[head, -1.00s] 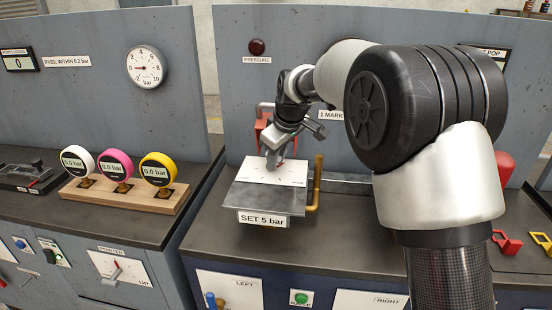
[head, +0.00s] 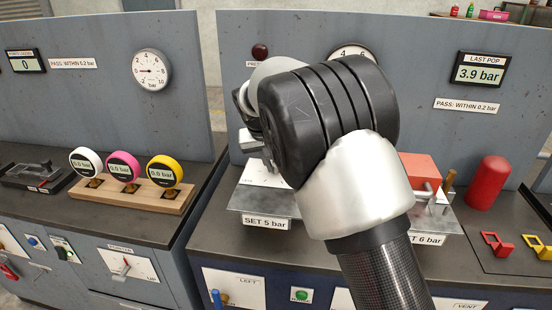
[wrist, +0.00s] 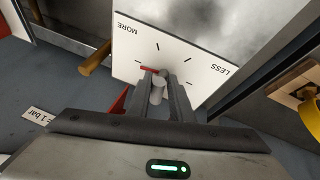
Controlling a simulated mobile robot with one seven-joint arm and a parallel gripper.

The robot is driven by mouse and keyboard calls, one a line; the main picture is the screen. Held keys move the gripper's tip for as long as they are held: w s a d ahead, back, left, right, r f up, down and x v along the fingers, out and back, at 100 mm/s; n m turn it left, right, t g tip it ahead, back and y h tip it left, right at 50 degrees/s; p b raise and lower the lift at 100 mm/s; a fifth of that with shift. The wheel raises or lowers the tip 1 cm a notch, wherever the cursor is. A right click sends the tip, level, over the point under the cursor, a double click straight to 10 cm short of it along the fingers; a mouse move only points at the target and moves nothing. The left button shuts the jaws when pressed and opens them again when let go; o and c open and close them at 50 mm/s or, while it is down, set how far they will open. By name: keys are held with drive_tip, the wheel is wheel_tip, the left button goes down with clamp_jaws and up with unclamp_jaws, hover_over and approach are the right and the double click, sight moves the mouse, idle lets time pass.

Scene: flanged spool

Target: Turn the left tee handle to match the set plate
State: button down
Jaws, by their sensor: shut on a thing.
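In the wrist view my gripper (wrist: 163,96) is shut on the left tee handle (wrist: 158,88), a small grey part between the fingers. Behind it is the white dial plate (wrist: 203,48), marked MORE and LESS with short black ticks. A red pointer (wrist: 150,69) shows beside the fingertips, on the MORE side. In the head view the dial plate (head: 258,176) is partly visible above the set plate (head: 266,222), which reads "SET 5 bar". My arm hides the handle and gripper there.
A second stand with a "SET 6 bar" label (head: 430,240) and a red block (head: 420,169) is right of my arm. A brass pipe (wrist: 95,58) runs close to the dial plate. Three round gauges (head: 124,170) stand on a wooden rack at left.

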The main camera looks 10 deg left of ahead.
drive_tip(key=shift+a+m+h+p, duration=0.1)
drive_tip(key=shift+m+h+p, duration=0.6)
drive_tip(key=shift+m, duration=0.7)
drive_tip(key=c, duration=1.9)
unclamp_jaws()
drive_tip(key=shift+o, duration=0.2)
drive_tip(key=p+v, duration=0.1)
drive_tip(key=v, duration=1.6)
drive_tip(key=shift+w+r+p, duration=0.2)
drive_tip(key=shift+r+p, duration=0.1)
